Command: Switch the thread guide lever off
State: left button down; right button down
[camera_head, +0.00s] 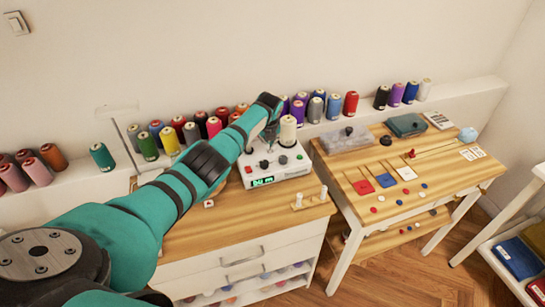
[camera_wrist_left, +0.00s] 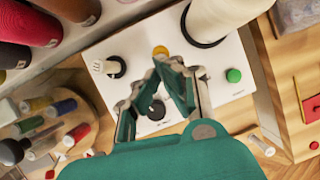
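The white thread machine (camera_head: 291,171) stands on the left wooden cabinet, with a lit green display (camera_head: 263,182) and a cream thread cone (camera_head: 288,130). My left gripper (camera_head: 268,132) is over its back left part. In the left wrist view my left gripper (camera_wrist_left: 154,100) looks open, its two fingers apart above the white panel. A small black knob or lever (camera_wrist_left: 156,110) with a printed label shows between the fingers; I cannot tell whether they touch it. I cannot tell for sure which part is the thread guide lever, or its position. My right gripper is out of view.
The panel also has a green button (camera_wrist_left: 233,75), a yellow button (camera_wrist_left: 160,52) and a black-and-white knob (camera_wrist_left: 115,67). The cone stands close beside my fingers. Thread spools (camera_head: 170,140) line the ledge behind. A second wooden table (camera_head: 430,182) stands at the right.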

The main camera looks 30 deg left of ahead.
pick_arm(q)
jog(key=shift+w+a, duration=0.2)
jog(key=shift+a, duration=0.05)
jog(key=shift+w, duration=0.1)
jog(key=shift+r+p, duration=0.6)
jog(key=shift+r, duration=0.25)
